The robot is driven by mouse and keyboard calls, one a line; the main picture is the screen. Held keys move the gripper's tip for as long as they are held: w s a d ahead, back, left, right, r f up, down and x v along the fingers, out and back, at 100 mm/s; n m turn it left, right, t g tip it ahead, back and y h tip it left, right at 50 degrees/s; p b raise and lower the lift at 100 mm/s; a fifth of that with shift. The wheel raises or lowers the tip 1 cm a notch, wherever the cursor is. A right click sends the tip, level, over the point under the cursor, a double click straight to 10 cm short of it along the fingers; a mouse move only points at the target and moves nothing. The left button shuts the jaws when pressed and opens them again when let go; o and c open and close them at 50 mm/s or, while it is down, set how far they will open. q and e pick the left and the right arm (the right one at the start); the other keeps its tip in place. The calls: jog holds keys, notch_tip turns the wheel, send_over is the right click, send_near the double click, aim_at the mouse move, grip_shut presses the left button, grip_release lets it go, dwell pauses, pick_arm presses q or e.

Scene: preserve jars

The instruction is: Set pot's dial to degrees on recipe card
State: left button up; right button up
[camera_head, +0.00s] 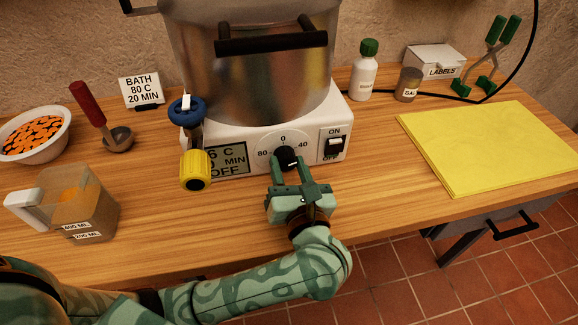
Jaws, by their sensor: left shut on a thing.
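The pot (250,80) is a large steel vessel on a white base (310,172). The base carries a black dial (284,157) with the marks 0, 40 and 80 around it. My left gripper (287,170) is shut on the dial from the front and hides its lower part. The display (227,160) reads "6 C", "MIN" and "OFF", its left edge hidden by the yellow tap knob. The recipe card (142,91) reads "BATH 80 C 20 MIN" and stands at the back left. My right gripper is not in view.
An ON/OFF switch (334,143) sits right of the dial. A blue valve wheel (186,110) and yellow knob (195,170) stick out at the base's left. A measuring jug (85,205), ladle (117,138) and bowl (62,150) stand left. A yellow cloth (490,145) lies right.

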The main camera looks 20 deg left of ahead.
pick_arm(q)
jog(key=shift+r+m+p, duration=0.15)
jog(key=shift+m+p, duration=0.35)
jog(key=shift+p, duration=0.05)
jog(key=m+p, duration=0.2)
jog(key=m, duration=0.1)
jog(key=shift+p, duration=0.3)
jog(key=shift+f+m+p, duration=0.2)
jog(key=shift+m+p, duration=1.05)
jog(key=shift+m, duration=0.25)
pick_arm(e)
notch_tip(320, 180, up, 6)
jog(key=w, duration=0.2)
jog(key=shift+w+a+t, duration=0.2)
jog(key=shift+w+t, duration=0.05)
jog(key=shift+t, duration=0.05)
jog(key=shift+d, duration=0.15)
pick_arm(q)
jog(key=o, duration=1)
